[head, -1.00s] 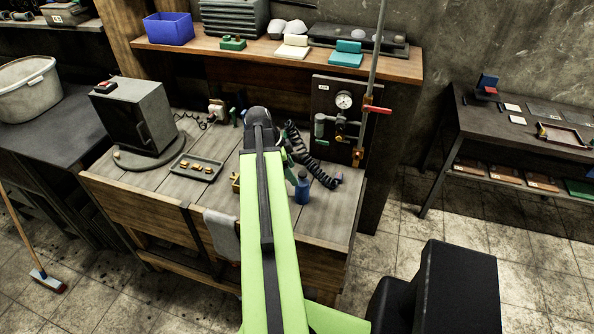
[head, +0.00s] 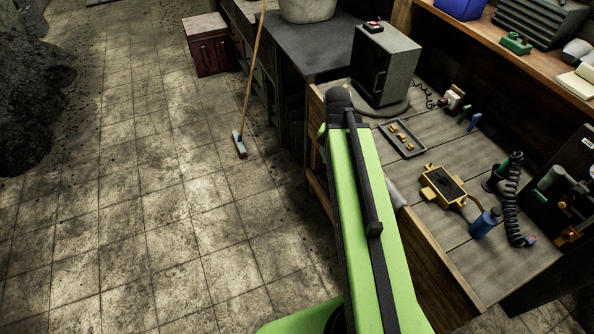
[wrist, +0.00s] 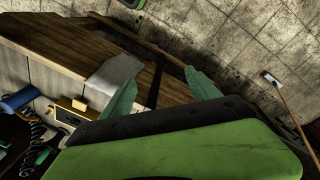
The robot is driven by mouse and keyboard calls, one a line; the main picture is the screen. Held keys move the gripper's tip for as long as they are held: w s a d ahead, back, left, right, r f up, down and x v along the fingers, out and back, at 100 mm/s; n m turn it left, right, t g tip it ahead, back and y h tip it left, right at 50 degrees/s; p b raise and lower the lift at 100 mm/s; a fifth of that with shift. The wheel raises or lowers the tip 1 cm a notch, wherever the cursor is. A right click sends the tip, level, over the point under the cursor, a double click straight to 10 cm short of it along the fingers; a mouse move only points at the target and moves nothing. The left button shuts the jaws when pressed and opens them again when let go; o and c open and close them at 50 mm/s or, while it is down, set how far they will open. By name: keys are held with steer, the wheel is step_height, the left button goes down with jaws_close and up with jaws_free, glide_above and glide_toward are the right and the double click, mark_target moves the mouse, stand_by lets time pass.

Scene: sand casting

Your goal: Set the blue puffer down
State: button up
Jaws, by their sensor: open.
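The blue puffer (head: 485,222) is a small blue bottle. It stands on the wooden workbench (head: 465,258), just right of a yellow box-like tool (head: 442,187). In the wrist view the puffer (wrist: 17,101) shows at the left edge, well away from the fingers. My gripper (wrist: 160,92) is open, with its two green fingers apart and nothing between them. It is over the bench's front side, near a grey cloth (wrist: 112,75). In the head view my own arm hides the gripper.
A grey tray (head: 402,140) with small brass pieces and a dark oven-like box (head: 385,65) stand at the bench's back. A coiled black hose (head: 512,190) is right of the puffer. A broom (head: 240,145) stands on the open tiled floor at left.

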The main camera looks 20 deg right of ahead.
steer(key=w+a+n+y, duration=0.1)
steer(key=a+n, duration=0.7)
steer(key=a, duration=1.1)
steer(key=shift+w+a+n, duration=0.25)
steer(key=shift+a+n, duration=0.05)
steer(key=shift+n, duration=0.1)
steer(key=shift+f, duration=0.1)
